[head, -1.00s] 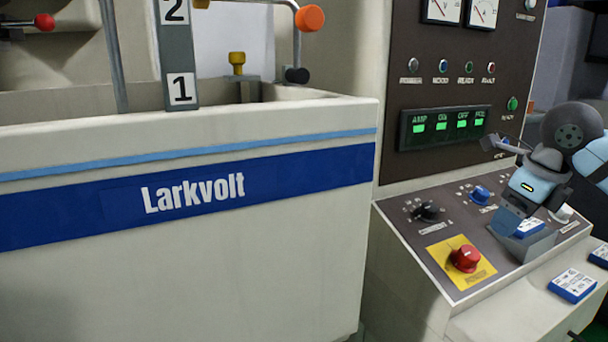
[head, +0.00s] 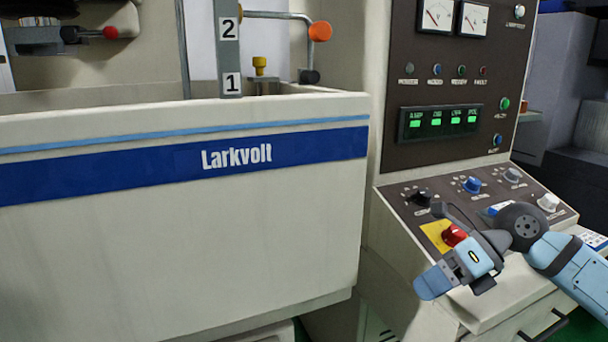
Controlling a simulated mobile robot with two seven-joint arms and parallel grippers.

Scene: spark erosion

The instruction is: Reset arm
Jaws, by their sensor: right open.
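My right arm comes in from the right, and its right gripper (head: 452,284) is open, with nothing seen between its fingers. It hangs in front of the sloped control panel (head: 400,205) and covers part of it. The red knob (head: 453,235) on its yellow plate (head: 435,237) is partly hidden behind the gripper. Whether the gripper touches the panel cannot be told. My left gripper is not in view.
The white Larkvolt tank (head: 200,240) fills the left side. Above it are an upright post (head: 230,50) marked 1 and 2 and an orange knob (head: 320,31) on a pipe. An upright panel (head: 450,90) with gauges and lamps stands behind the control panel.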

